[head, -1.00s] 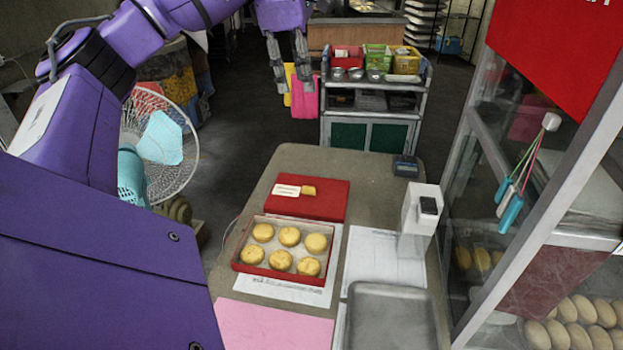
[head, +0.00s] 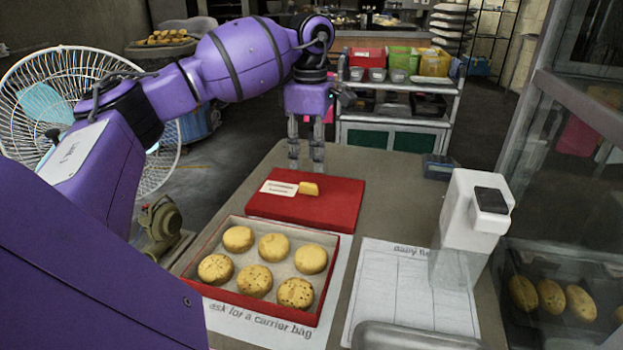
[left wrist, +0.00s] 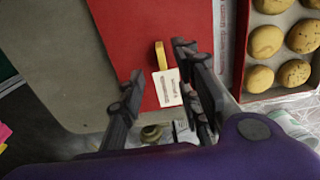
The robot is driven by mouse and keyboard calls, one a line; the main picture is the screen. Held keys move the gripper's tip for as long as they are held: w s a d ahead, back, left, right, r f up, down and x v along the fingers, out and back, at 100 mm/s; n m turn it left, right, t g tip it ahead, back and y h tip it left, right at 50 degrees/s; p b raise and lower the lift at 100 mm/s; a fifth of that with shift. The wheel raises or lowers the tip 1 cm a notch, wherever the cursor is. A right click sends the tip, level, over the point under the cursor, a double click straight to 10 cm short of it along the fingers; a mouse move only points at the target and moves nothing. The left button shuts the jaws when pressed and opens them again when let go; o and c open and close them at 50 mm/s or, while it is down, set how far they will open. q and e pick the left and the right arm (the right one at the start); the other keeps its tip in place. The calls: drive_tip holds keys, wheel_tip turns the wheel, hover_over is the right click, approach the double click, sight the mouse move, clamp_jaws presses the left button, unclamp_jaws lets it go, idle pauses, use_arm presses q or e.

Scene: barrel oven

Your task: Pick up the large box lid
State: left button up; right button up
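The red box lid (head: 330,212) lies flat on the counter behind the box of pastries. A white label (head: 279,187) and a small yellow piece (head: 308,188) are on its top. My left gripper (head: 306,163) points down at the lid's far edge in the head view. In the left wrist view the lid (left wrist: 190,30) shows beyond the fingers, and the left gripper (left wrist: 158,65) is open with nothing between its fingertips; one finger is over the lid and the other near its edge. I cannot tell whether it touches. My right gripper is not in view.
The open red box (head: 325,300) of several round pastries stands just in front of the lid. A white dispenser-like device (head: 470,220) and a dark small device (head: 440,167) are to the right. A wire fan (head: 60,90) is at the left.

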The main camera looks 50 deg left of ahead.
sight(308, 184)
use_arm(q)
drive_tip(key=f, duration=0.3)
drive_tip(key=f+b, duration=0.1)
drive_tip(key=f, duration=0.1)
drive_tip(key=shift+s+a+f, duration=0.15)
drive_tip(key=shift+s+f, duration=0.1)
drive_tip(key=shift+f, duration=0.65)
drive_tip(key=shift+r, duration=0.1)
clamp_jaws()
